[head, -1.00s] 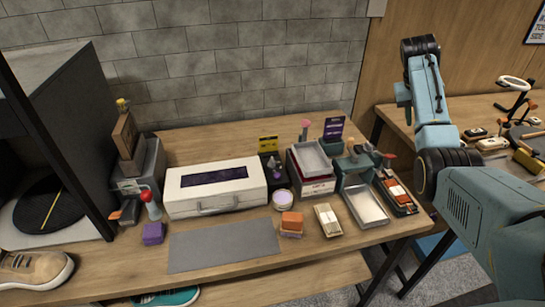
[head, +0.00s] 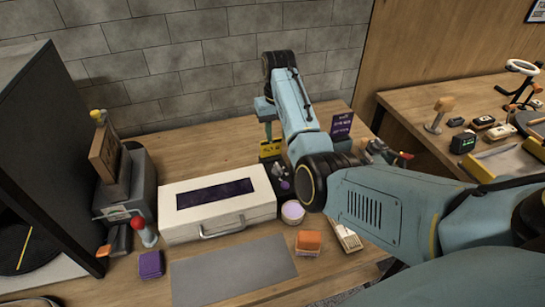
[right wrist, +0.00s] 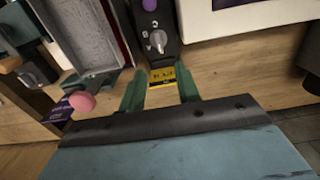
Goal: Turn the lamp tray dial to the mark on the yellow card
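The lamp tray (head: 268,166) is a narrow black block to the right of the white case. Its grey dial (right wrist: 158,40) shows in the right wrist view, with small white letters beside it; a purple knob (right wrist: 150,4) sits further along. The yellow card (head: 270,148) stands behind the tray; in the right wrist view the card (right wrist: 163,76) lies between my fingertips, its print too small to read surely. My right gripper (right wrist: 160,88) is open and empty, its green fingers apart on either side of the card in that view. My left gripper is not in view.
A white case (head: 218,206) stands left of the tray, with a round tub (head: 293,212) and orange block (head: 309,240) in front. My right arm hides part of the table. A metal tray (right wrist: 85,35) and pink ball (right wrist: 82,102) are close by in the right wrist view.

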